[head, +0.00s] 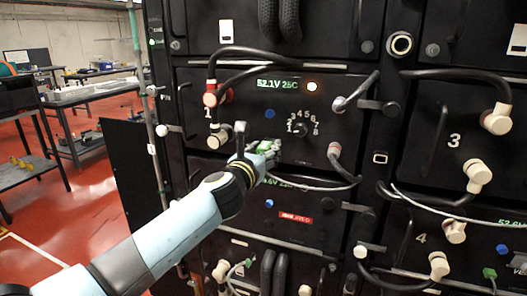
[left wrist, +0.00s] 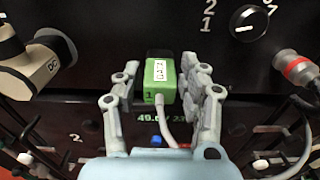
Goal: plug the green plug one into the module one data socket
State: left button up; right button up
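The green plug one (left wrist: 160,82), with a white label and a "1" on it, sits between the fingers of my left gripper (left wrist: 163,88). My right gripper is not in view.
Module one's rotary selector (head: 298,129) is just right of the gripper. Thick cables with red (head: 210,99) and beige connectors (head: 217,138) hang around it. Module 3 (head: 460,140) is to the right. Benches (head: 70,100) stand on the red floor at left.

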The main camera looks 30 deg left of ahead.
pick_arm(q)
jog(key=shift+o, duration=0.9)
jog(key=shift+s+f, duration=0.1)
jog(key=shift+s, duration=0.15)
jog(key=v, duration=1.1)
jog(key=shift+s, duration=0.3)
